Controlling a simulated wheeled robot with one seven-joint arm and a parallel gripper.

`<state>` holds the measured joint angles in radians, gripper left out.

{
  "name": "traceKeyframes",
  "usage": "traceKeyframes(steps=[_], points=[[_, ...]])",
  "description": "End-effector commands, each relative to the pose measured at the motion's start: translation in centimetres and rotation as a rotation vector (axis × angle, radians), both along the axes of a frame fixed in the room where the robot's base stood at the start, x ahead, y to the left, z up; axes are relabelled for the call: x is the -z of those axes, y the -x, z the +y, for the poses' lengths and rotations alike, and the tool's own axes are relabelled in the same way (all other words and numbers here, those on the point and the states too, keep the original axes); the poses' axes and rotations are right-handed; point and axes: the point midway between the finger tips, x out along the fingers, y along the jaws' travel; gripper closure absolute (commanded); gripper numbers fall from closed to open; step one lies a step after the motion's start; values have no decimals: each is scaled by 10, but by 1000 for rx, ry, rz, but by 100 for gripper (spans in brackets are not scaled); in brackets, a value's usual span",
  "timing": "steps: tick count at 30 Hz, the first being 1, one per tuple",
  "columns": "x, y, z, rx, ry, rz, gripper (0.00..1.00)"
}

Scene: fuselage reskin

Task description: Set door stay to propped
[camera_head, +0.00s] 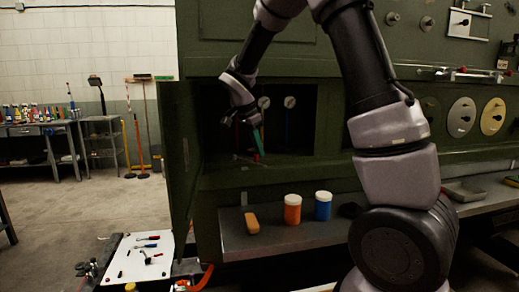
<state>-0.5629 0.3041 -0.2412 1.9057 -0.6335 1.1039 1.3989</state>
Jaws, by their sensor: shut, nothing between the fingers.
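A dark green cabinet has an open compartment, with its green door (176,165) swung out at the compartment's left. My gripper (241,119) reaches down from above into the front of this compartment. It is shut with nothing held. A thin teal strip (259,142) is just below and to the right of it; I cannot tell what it belongs to. A thin bar (247,160) lies low at the compartment's opening, possibly the door stay. Its end and any catch are too small and dark to tell.
Two round gauges (289,102) are inside the compartment. A white tool board (140,258) is at lower left. Open floor lies left of the door.

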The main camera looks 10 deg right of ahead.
Motion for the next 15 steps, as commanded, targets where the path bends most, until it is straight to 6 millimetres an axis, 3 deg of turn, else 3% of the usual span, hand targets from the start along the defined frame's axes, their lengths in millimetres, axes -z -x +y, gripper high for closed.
traceKeyframes(steps=[15], points=[[0,9,14,146,0,0,100]])
